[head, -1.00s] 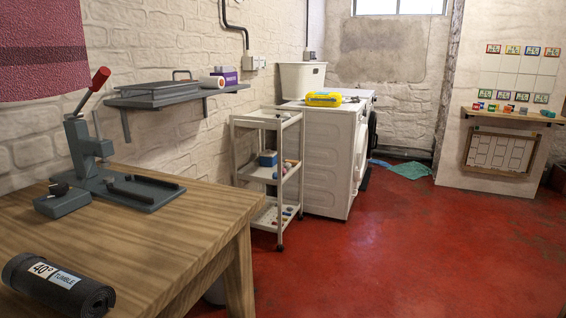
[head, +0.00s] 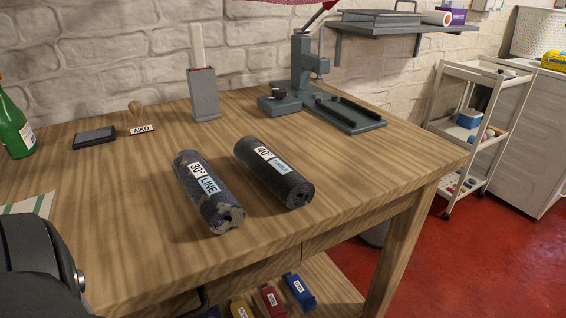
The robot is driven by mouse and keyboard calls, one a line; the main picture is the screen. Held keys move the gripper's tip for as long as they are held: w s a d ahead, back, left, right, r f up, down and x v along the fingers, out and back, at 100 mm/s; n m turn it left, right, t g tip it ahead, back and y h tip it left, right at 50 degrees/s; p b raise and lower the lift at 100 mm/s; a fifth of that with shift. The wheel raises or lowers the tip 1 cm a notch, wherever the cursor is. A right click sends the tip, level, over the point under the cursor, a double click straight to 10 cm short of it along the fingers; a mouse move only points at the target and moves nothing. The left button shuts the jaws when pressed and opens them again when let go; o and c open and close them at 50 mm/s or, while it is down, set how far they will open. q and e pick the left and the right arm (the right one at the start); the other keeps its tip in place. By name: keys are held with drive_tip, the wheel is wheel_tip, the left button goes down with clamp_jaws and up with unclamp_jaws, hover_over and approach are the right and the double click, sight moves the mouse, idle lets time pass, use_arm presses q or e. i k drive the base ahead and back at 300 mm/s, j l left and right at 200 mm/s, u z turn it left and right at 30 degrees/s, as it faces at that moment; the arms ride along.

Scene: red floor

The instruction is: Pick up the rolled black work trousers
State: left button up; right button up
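Two rolled garments lie side by side on the wooden table in the head view. The right roll (head: 274,172) is plain black, with a white and blue label reading 40° and what looks like TUMBLE. The left roll (head: 209,191) is dark blue-grey with worn patches, and its label reads 30° LINE. A narrow strip of bare wood separates them. A dark rounded part of my own arm shows at the lower left. Neither gripper's fingers can be seen.
The wooden table (head: 342,200) has bare wood around the rolls. Behind stand a grey press (head: 300,75) and a grey holder (head: 204,95). A stamp (head: 137,113), dark pad (head: 94,138) and green bottle (head: 14,130) are left. Small coloured boxes (head: 271,301) sit below.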

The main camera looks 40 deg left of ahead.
sight(291, 187)
drive_tip(key=i+l+u, duration=0.15)
drive_tip(key=u, duration=0.95)
drive_tip(key=i+l+u, duration=0.15)
drive_tip(key=l+u, duration=0.6)
drive_tip(key=l, duration=0.25)
drive_tip(key=i, duration=0.05)
